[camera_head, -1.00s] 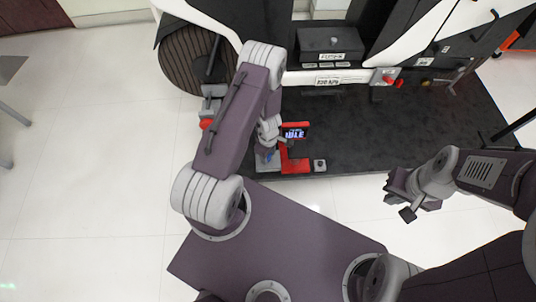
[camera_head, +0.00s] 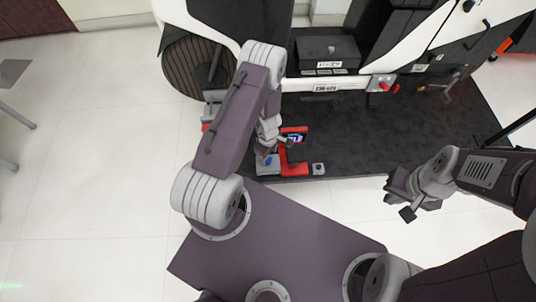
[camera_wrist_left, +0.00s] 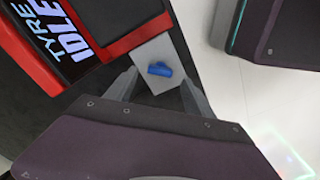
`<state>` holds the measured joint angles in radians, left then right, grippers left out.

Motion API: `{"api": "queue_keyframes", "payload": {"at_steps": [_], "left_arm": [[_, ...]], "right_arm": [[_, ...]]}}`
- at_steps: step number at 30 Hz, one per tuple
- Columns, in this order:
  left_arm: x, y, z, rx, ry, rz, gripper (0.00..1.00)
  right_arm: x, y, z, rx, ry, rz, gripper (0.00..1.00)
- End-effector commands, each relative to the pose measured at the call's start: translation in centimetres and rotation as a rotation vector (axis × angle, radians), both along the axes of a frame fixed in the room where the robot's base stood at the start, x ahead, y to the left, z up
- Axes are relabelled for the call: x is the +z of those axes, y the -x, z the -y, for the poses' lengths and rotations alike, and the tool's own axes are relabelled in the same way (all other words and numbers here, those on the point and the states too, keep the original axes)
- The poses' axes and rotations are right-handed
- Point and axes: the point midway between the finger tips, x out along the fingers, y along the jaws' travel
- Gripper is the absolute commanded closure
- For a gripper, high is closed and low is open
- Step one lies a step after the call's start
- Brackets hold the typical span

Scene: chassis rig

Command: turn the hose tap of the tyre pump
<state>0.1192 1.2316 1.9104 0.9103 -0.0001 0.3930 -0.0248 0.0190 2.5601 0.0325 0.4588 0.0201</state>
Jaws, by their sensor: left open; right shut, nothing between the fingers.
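The tyre pump (camera_head: 296,169) is a red frame with a tilted display at the front edge of the black platform. In the left wrist view the display (camera_wrist_left: 58,32) reads "TYRE IDLE". The blue hose tap (camera_wrist_left: 160,69) sits on a pale grey plate (camera_wrist_left: 155,52) beside the red frame; it also shows small in the head view (camera_head: 268,160). My left gripper (camera_wrist_left: 158,77) is open, its fingers on either side of the tap in the picture; I see no contact. In the head view my left gripper (camera_head: 268,148) partly covers the pump. My right gripper (camera_head: 399,203) is shut and empty, away to the right.
The black platform (camera_head: 400,135) carries a dark box (camera_head: 326,50) at the back and a red-handled fitting (camera_head: 384,85). Pale floor (camera_head: 90,160) is clear at left.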

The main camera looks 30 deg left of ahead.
Motion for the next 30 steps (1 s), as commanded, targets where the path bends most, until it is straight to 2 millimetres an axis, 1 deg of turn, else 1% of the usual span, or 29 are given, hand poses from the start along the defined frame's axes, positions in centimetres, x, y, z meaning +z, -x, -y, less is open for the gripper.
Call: {"api": "queue_keyframes", "payload": {"at_steps": [1,3,6,9,13,25,26,28,29,30], "left_arm": [[2.4,0.0,0.0,0.0,0.0,0.0,0.38],[3.9,0.0,0.0,0.0,0.0,0.0,0.38],[5.3,0.0,0.0,0.0,0.0,0.0,0.38],[5.6,0.0,0.0,0.0,0.0,0.0,0.38],[5.3,0.0,0.0,0.0,0.0,0.0,0.38],[5.3,-0.1,0.1,-0.004,-0.001,0.003,0.38],[5.6,-0.6,0.2,-0.006,-0.001,0.012,0.38],[7.2,-2.6,0.2,-0.015,-0.007,0.06,0.38],[8.4,-3.9,0.2,-0.02,-0.011,0.092,0.38],[10.5,-5.8,0.4,-0.029,-0.015,0.143,0.38]], "right_arm": [[2.4,0.0,0.0,0.0,0.0,0.0,1.0],[3.9,0.0,0.0,0.0,0.0,0.0,1.0],[5.3,0.0,0.0,0.0,0.0,0.0,1.0],[5.6,0.0,0.0,0.0,0.0,0.0,1.0],[5.3,0.0,0.0,0.0,0.0,0.0,1.0],[5.3,0.0,0.0,0.0,0.0,0.0,1.0],[5.3,0.0,0.0,0.0,0.0,0.0,1.0],[5.3,0.0,0.0,0.0,0.0,0.0,1.0],[5.3,0.0,0.0,0.0,0.0,0.0,1.0],[5.3,0.0,0.0,0.0,0.0,0.0,1.0]]}}
